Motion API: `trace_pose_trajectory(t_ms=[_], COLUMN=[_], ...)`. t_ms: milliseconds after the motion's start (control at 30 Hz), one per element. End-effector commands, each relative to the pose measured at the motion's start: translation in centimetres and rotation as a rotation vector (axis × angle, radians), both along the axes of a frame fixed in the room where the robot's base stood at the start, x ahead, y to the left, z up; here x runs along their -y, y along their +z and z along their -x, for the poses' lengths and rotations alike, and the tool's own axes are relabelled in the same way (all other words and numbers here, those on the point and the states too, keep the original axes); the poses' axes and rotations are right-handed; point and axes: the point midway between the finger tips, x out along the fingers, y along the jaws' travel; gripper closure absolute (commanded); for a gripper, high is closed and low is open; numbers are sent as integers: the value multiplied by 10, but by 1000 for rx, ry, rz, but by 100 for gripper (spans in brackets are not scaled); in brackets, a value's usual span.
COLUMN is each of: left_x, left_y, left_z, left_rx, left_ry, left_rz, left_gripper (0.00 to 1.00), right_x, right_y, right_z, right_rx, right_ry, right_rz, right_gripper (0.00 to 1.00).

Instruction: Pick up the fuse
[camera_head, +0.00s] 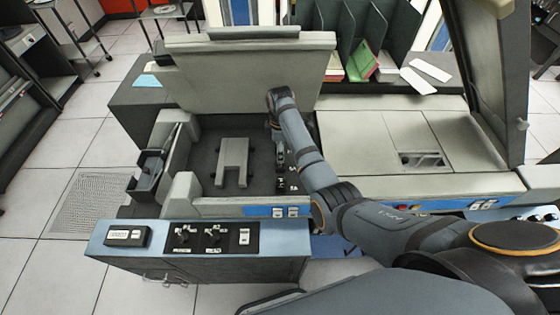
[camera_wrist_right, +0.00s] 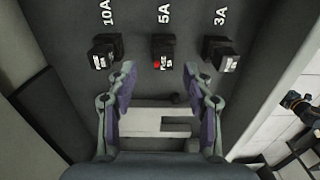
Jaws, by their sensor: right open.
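Three black fuses sit in a row on a dark panel, marked 10A, 5A and 3A. In the right wrist view, the 10A fuse (camera_wrist_right: 105,52) is at left, the 5A fuse (camera_wrist_right: 162,52) in the middle and the 3A fuse (camera_wrist_right: 220,54) at right. A small red spot shows on the 5A fuse's lower front. My right gripper (camera_wrist_right: 158,72) is open and empty, its fingertips on either side of the 5A fuse's lower end, with visible gaps. In the head view my right arm reaches into the open machine beside the panel, and its fingers are hard to make out. My left gripper is out of view.
The machine's grey lid (camera_head: 245,72) stands raised behind the bay. A pale slotted block (camera_head: 232,160) lies on the bay floor left of the panel. A blue control ledge (camera_head: 205,236) runs along the front.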

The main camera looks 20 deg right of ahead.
Motion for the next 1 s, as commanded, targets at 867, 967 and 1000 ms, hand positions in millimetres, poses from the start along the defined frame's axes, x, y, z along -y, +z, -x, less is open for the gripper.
trace_pose_trajectory(t_ms=[867, 967, 1000], left_x=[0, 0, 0], left_y=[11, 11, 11], left_z=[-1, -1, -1], left_rx=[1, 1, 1], left_ry=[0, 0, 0], left_rz=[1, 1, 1], left_gripper=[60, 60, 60], right_x=[-1, -1, -1], right_y=[-53, -53, -53], right_z=[5, 5, 5], right_rx=[1, 1, 1], right_ry=[0, 0, 0], right_rz=[-1, -1, -1], right_gripper=[69, 83, 88])
